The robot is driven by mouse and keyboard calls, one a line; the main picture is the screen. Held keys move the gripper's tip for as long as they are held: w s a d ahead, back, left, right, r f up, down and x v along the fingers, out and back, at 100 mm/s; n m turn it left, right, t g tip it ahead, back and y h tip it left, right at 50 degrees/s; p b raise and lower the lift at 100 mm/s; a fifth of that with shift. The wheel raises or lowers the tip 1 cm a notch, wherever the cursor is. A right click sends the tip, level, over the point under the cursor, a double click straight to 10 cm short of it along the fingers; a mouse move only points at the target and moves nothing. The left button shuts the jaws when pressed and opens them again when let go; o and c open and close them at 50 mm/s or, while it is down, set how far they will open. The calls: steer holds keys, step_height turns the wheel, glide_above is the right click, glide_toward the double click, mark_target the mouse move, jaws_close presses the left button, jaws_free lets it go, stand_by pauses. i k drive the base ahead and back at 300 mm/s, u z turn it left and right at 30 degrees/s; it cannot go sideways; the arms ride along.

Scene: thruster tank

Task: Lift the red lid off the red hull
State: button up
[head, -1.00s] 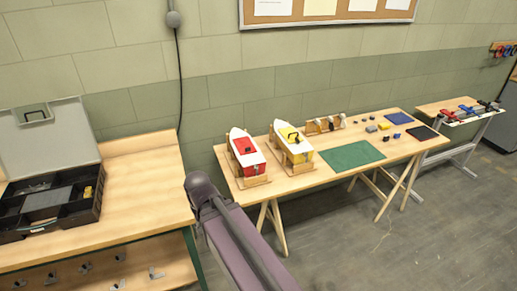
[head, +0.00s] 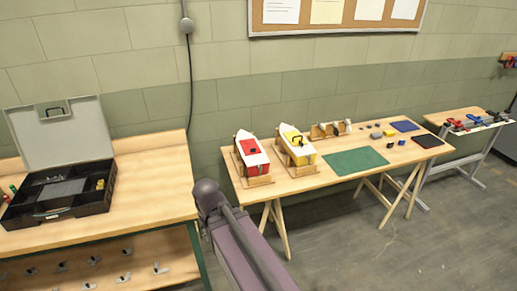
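The red hull (head: 258,172) sits in a wooden cradle at the left end of the trestle table. It has a white bow and deck pointing towards the wall. The red lid (head: 248,146) lies on top of it, with a small dark handle. My arm, a purple-grey link with a dark rounded joint, reaches up from the bottom of the head view, to the left of and in front of the table. My gripper does not show in this view.
A yellow hull (head: 304,158) in its own cradle stands just right of the red one. A green mat (head: 356,163) and small parts lie further right. An open black toolbox (head: 60,208) rests on the left workbench (head: 160,185). Grey floor is clear in front.

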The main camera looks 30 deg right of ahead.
mark_target(250, 146)
steer(key=u, duration=0.1)
steer(key=i, duration=0.95)
steer(key=z, duration=0.05)
